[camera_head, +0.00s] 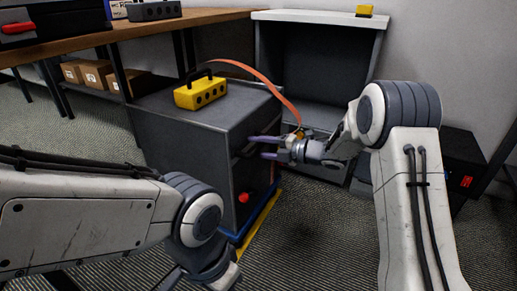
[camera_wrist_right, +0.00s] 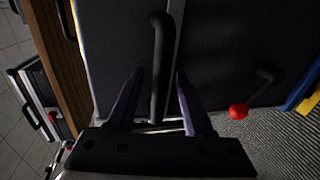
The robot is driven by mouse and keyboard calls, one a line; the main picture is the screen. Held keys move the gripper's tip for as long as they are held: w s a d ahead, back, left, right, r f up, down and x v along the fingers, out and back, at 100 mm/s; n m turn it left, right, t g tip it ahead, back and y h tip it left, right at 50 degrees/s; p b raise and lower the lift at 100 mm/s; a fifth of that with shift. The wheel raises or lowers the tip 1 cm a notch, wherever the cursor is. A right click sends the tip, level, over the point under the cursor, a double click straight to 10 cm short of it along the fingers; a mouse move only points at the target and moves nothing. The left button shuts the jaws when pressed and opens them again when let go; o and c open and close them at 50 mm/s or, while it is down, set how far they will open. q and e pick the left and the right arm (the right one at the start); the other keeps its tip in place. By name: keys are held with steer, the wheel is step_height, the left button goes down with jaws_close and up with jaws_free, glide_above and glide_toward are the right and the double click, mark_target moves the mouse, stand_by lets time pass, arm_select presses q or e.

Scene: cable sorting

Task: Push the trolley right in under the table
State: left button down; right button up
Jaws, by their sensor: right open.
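The trolley looks like the dark grey cabinet (camera_head: 185,125) standing on the carpet in front of the wooden table (camera_head: 75,40), at its right end. Much of it appears to be out from under the tabletop. Its front carries a dark bar handle (camera_wrist_right: 161,60) and a red knob (camera_head: 243,198), which also shows in the right wrist view (camera_wrist_right: 238,112). My right gripper (camera_head: 264,147) is open at the cabinet's front, its purple fingers on either side of the handle; I cannot tell whether they touch it. My left arm crosses the lower left; its gripper is not seen.
A yellow box with a black handle (camera_head: 200,93) stands on the cabinet top. An orange cable (camera_head: 262,78) arcs rightward from near it. Cardboard boxes (camera_head: 95,75) sit below the table. A grey open cabinet (camera_head: 318,17) stands behind. Blue and yellow strips (camera_head: 262,222) edge the floor beside the trolley.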

jaws_close()
stand_by(1.3)
